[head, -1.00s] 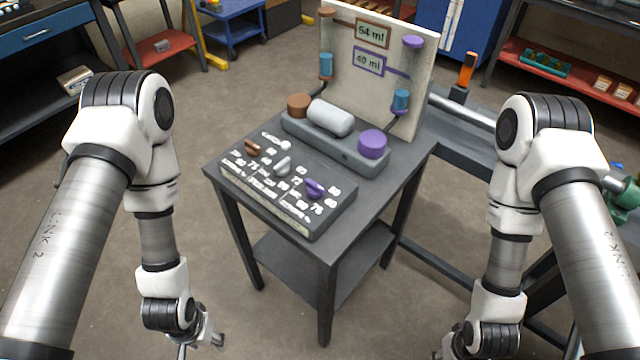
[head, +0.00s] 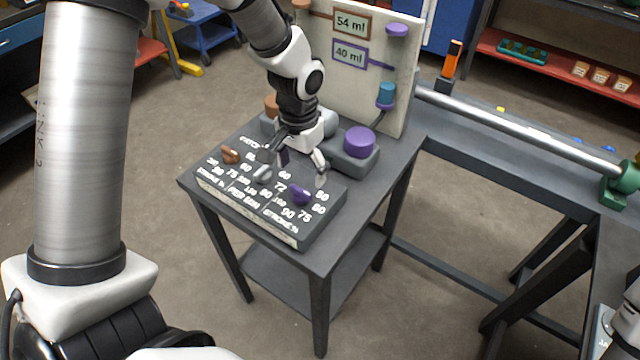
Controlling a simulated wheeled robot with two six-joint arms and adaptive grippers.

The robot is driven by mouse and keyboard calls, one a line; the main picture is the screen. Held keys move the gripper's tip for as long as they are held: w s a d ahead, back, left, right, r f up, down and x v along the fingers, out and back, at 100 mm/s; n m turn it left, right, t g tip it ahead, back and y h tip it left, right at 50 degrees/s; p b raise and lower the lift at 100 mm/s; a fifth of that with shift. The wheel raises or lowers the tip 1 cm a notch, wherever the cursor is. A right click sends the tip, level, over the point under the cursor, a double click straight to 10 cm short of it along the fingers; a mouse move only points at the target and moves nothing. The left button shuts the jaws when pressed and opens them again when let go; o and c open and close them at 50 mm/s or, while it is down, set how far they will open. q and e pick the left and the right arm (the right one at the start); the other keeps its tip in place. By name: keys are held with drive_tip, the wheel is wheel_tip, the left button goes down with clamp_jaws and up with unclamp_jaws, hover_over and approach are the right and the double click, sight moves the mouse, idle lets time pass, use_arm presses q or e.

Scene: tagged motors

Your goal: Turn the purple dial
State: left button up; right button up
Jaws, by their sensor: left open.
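The purple dial (head: 299,194) sits on the right part of the dark control panel (head: 318,222), with white numbers around it. A grey dial (head: 263,174) is in the middle of the panel and a copper dial (head: 230,154) at its left. My left gripper (head: 293,177) is open and points down over the panel, just behind the purple dial and apart from it as far as I can see. One finger is near the grey dial, the other behind and to the right of the purple dial. My right gripper is out of view.
Behind the panel stands a grey block with a purple cylinder (head: 359,141), partly hidden by my left arm. A white board (head: 405,75) with 54 ml and 40 ml labels rises at the table's back. A bench (head: 500,150) with a metal bar stands at right.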

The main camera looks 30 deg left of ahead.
sight(300, 190)
use_arm(q)
drive_tip(key=f, duration=0.1)
drive_tip(key=s+f, duration=0.1)
drive_tip(key=f, duration=0.1)
drive_tip(key=shift+s, duration=0.25)
drive_tip(key=f, duration=0.2)
drive_tip(key=shift+w+f, duration=0.3)
drive_tip(key=shift+w, duration=0.1)
drive_tip(key=shift+w+f, duration=0.15)
drive_tip(key=shift+f, duration=0.1)
drive_tip(key=shift+s+r, duration=0.1)
drive_tip(key=shift+s, duration=0.2)
drive_tip(key=c, duration=1.2)
drive_tip(key=shift+o, duration=0.2)
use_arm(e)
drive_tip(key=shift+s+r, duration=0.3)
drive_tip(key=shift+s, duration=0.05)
use_arm(q)
drive_tip(key=shift+p, duration=0.3)
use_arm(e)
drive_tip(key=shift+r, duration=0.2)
